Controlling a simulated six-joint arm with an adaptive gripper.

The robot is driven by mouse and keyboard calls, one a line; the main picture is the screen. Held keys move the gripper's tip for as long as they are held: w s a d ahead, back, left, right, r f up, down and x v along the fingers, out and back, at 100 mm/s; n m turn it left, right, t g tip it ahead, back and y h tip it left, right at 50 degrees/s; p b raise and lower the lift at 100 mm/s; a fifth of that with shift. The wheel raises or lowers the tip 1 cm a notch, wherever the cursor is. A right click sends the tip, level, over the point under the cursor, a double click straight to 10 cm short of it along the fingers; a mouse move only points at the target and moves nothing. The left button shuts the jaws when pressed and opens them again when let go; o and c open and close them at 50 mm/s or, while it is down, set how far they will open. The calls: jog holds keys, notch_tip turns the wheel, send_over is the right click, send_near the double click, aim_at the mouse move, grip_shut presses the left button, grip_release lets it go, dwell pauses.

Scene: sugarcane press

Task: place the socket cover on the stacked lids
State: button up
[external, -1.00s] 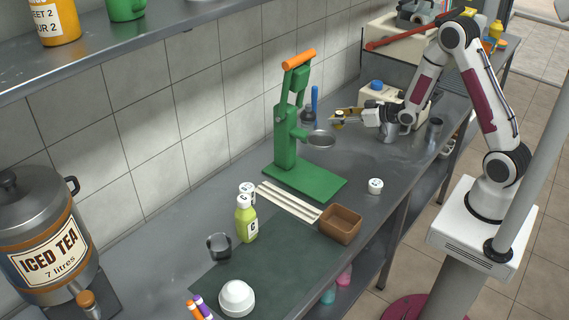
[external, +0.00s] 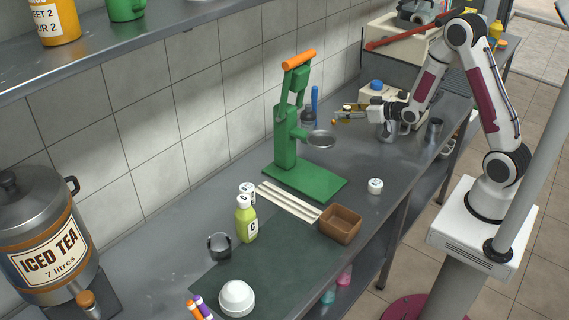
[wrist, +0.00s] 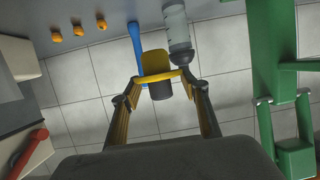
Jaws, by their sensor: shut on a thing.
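My gripper (external: 340,113) is shut on a small piece, seemingly the socket cover, above the back of the bench.
A green press (external: 287,140) with an orange handle stands left of my gripper. A brown box (external: 341,224), pale strips (external: 288,202), a green bottle (external: 246,220) and a white dome (external: 237,298) are farther left. A clear bottle (wrist: 176,30) and blue stick (wrist: 136,45) are close by.

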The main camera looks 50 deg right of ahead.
aim_at(349, 107)
jog(key=shift+m+h, duration=0.3)
jog(key=shift+h, duration=0.1)
jog(key=r, duration=0.6)
jog(key=shift+s+d, duration=0.15)
jog(key=shift+s, duration=0.05)
jog(key=shift+w+a+r, duration=0.1)
jog(key=shift+a+r, duration=0.55)
jog(key=shift+a, duration=0.05)
jog(key=a+r+n+g+y, duration=0.2)
jog(key=a+n+y, duration=0.25)
jog(key=a, duration=1.45)
jog(key=a+r+n+g+y, duration=0.15)
jog(key=a+n+y, duration=0.3)
jog(key=a, duration=1.45)
jog(key=s+a+f+n+g+y, duration=0.1)
jog(key=s+a, duration=0.4)
jog(key=a, duration=0.7)
jog(key=s+a+f+n+g+y, duration=0.1)
jog(key=s+a, duration=0.5)
jog(key=a, duration=0.7)
jog(key=s+a+f+n+g+y, duration=0.1)
jog(key=s+a+f, duration=0.2)
jog(key=a, duration=1)
jog(key=shift+s, duration=1.25)
jog(key=shift+g, duration=0.25)
